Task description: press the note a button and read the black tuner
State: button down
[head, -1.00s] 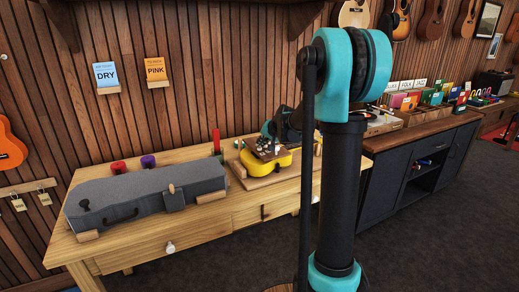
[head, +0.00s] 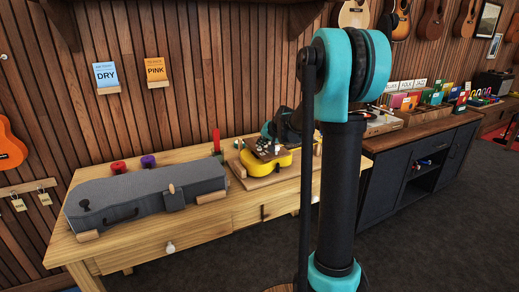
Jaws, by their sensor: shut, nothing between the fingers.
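A yellow ukulele-like body (head: 275,162) lies on a wooden cradle (head: 262,181) on the workbench. Small light and dark parts (head: 264,148) cluster at its upper side, under the end of my arm. My gripper (head: 268,141) is there, small and partly hidden by my own arm, shut and empty. I cannot tell whether it touches anything. The note A button and the black tuner cannot be made out at this size, nor can any reading.
A grey instrument case (head: 145,194) lies on the left of the wooden workbench (head: 240,209). Red (head: 118,167) and purple (head: 148,161) spools stand behind it. A dark cabinet (head: 400,185) with a turntable and record bins adjoins on the right.

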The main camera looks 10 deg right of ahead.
jog(key=shift+r, duration=0.8)
jog(key=shift+r, duration=2.5)
jog(key=s+d+f+n+g+h, duration=0.1)
jog(key=s+f, duration=0.5)
jog(key=s, duration=0.7)
jog(key=s+d+f+n+g+h, duration=0.1)
jog(key=s+f, duration=0.6)
jog(key=s, duration=0.7)
jog(key=s+d+f+n+g+h, duration=0.1)
jog(key=s+f, duration=0.6)
jog(key=s, duration=0.7)
jog(key=shift+d+n+g+h, duration=0.35)
jog(key=shift+n+g+h, duration=0.05)
jog(key=shift+n+g, duration=0.2)
jog(key=c, duration=2.2)
grip_release()
